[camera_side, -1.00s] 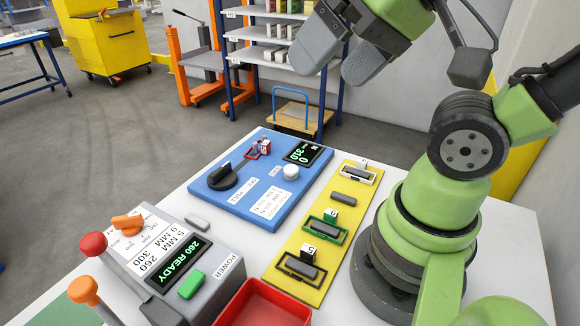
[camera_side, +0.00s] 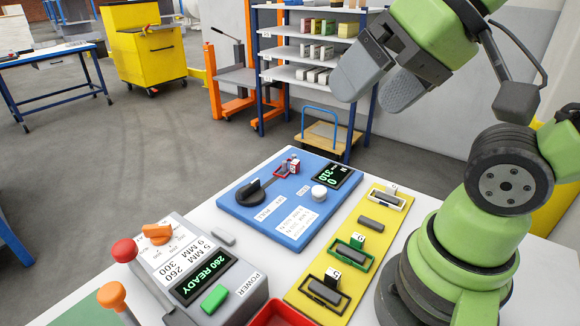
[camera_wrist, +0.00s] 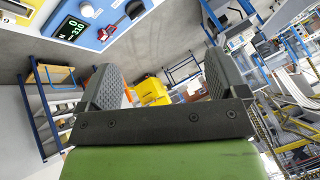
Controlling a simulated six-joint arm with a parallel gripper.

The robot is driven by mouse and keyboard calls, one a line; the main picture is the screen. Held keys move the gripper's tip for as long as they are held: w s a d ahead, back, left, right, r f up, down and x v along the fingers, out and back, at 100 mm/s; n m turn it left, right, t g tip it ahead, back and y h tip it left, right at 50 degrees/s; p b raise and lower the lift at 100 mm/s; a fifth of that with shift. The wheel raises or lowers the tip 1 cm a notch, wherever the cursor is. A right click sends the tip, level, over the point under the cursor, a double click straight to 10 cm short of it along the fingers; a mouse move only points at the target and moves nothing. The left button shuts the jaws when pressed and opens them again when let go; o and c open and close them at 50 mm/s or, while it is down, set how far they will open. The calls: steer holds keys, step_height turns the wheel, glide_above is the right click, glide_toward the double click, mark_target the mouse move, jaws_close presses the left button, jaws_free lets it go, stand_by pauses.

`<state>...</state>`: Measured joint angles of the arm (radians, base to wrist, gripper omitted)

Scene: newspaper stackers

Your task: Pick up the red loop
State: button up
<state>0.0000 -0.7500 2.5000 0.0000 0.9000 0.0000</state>
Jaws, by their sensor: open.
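My gripper (camera_side: 370,97) is open and empty, raised in the air behind and to the right of the board in the side view. Its two grey fingers are wide apart in the wrist view (camera_wrist: 161,85). The gripper is well apart from the red loop.
The blue board also carries a black lever (camera_side: 254,190) and white knob (camera_side: 319,192). A yellow strip (camera_side: 349,232) holds similar frames, one green (camera_side: 343,255). A grey control box (camera_side: 232,296) with knobs stands in front. A shelf rack (camera_side: 313,51) stands behind on the floor.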

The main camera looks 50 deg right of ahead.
steer(key=c, duration=0.9)
steer(key=n+g+h, duration=0.2)
steer(key=n+g, duration=0.3)
steer(key=g, duration=0.2)
glide_above(298, 163)
step_height(298, 163, down, 18)
steer(key=shift+n, duration=0.3)
steer(key=f, duration=0.4)
steer(key=shift+s+f, duration=0.15)
steer(key=shift+s, duration=0.1)
steer(key=shift+w+f, duration=0.2)
steer(key=shift+f, duration=1.25)
steer(key=shift+w+f, duration=0.15)
steer(key=shift+f, duration=1.25)
